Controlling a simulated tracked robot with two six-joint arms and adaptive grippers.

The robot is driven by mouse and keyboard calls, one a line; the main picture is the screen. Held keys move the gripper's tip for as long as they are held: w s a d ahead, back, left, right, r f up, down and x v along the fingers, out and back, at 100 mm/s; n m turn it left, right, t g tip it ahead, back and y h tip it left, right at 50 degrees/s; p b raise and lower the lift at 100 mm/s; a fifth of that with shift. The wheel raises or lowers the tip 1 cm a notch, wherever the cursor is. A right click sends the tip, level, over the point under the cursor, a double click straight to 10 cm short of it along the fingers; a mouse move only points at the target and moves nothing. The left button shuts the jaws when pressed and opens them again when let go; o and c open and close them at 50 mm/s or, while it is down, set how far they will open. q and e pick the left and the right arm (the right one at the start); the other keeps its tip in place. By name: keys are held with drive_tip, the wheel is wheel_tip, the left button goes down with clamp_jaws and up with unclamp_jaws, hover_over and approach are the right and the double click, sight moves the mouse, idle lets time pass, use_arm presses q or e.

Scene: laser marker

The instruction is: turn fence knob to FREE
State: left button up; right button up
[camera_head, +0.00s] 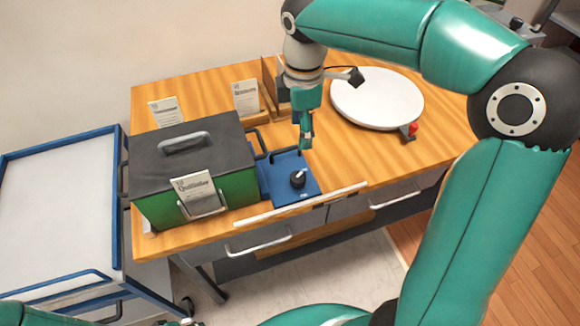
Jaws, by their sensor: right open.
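A black knob (298,179) stands on a blue plate (289,196) near the front edge of the wooden table. A small light label shows beside the knob, but it is too small to read. My right gripper (306,140) hangs above and slightly behind the knob, apart from it, and points down. It is open, and I see nothing held in it. My left gripper is not in view.
A green box with a dark lid and handle (190,160) stands left of the blue plate. A white round disc (377,98) lies at right, with a red knob (412,128) by its edge. A light rail (300,205) runs along the front edge. A blue-framed cart (60,200) stands left.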

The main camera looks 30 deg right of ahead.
sight(297, 176)
drive_tip(key=f, duration=1.6)
drive_tip(key=shift+a+f, duration=0.15)
drive_tip(key=shift+a, duration=0.05)
drive_tip(key=shift+c, duration=0.3)
drive_tip(key=shift+w, duration=0.1)
drive_tip(key=c, duration=1.1)
